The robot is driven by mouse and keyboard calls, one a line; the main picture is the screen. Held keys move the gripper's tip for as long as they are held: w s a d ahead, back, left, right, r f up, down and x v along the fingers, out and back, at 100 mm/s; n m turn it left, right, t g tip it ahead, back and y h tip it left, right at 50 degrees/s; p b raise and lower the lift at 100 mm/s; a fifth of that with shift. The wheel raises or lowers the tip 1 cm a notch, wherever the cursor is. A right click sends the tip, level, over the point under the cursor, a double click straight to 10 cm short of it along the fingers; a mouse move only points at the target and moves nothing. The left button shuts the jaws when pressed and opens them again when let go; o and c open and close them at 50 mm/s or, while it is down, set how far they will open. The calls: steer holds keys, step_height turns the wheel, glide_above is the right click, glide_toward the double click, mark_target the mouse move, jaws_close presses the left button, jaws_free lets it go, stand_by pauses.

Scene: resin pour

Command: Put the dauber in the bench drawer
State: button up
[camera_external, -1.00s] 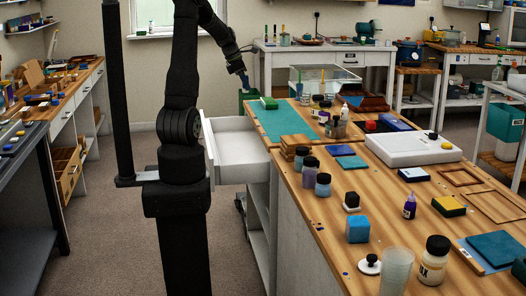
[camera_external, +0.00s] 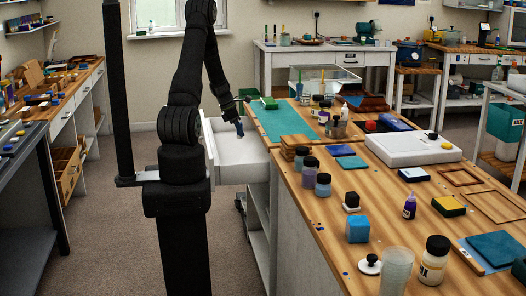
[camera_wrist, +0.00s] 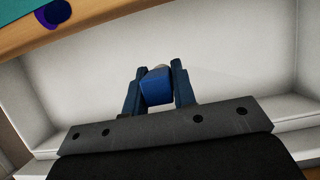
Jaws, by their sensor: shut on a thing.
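The dauber, a small blue piece with a pale tip, shows between my fingers in the wrist view (camera_wrist: 158,88). My gripper (camera_external: 239,128) is shut on it and points down over the open bench drawer. The gripper's two dark blue fingers also show in the wrist view (camera_wrist: 158,92). The bench drawer (camera_external: 235,175) is white, pulled out to the left of the bench; its inside looks empty in what shows. The wrist view shows its pale floor and walls (camera_wrist: 240,50) around the dauber. I cannot tell the exact gap between the dauber and the drawer floor.
Several bottles stand farther along. A purple-blue round thing (camera_wrist: 52,14) shows on the bench edge.

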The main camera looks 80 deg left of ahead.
steer(key=s+a+f, duration=0.1)
steer(key=a, duration=0.1)
steer(key=s+a+f, duration=0.3)
steer(key=shift+s+a+f, duration=0.15)
steer(key=shift+a+f, duration=0.05)
steer(key=shift+a, duration=0.2)
steer(key=shift+a+f, duration=0.1)
steer(key=shift+f, duration=1.9)
steer(key=shift+f, duration=0.15)
steer(key=o, duration=1)
steer(key=shift+c, duration=0.2)
steer(key=v, duration=1.2)
